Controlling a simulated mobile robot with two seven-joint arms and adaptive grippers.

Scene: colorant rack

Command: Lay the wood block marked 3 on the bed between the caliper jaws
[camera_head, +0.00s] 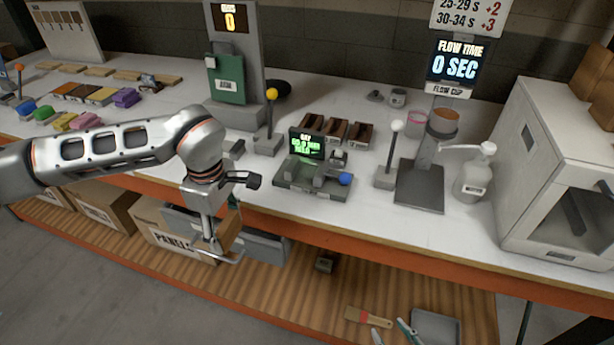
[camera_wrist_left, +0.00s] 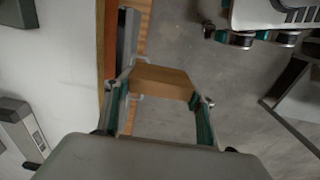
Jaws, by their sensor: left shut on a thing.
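My left gripper (camera_head: 214,242) hangs in front of the bench's front edge, left of the caliper, in the head view. In the left wrist view the gripper (camera_wrist_left: 160,98) is shut on a plain tan wood block (camera_wrist_left: 162,82), which spans between its two fingers. No number shows on the block's visible face. The caliper (camera_head: 315,178) stands near the bench's front edge, with grey jaws over its bed, a blue knob and a green-lit display. Its bed shows no block.
A cardboard box (camera_head: 178,238) sits on the lower shelf near my gripper.

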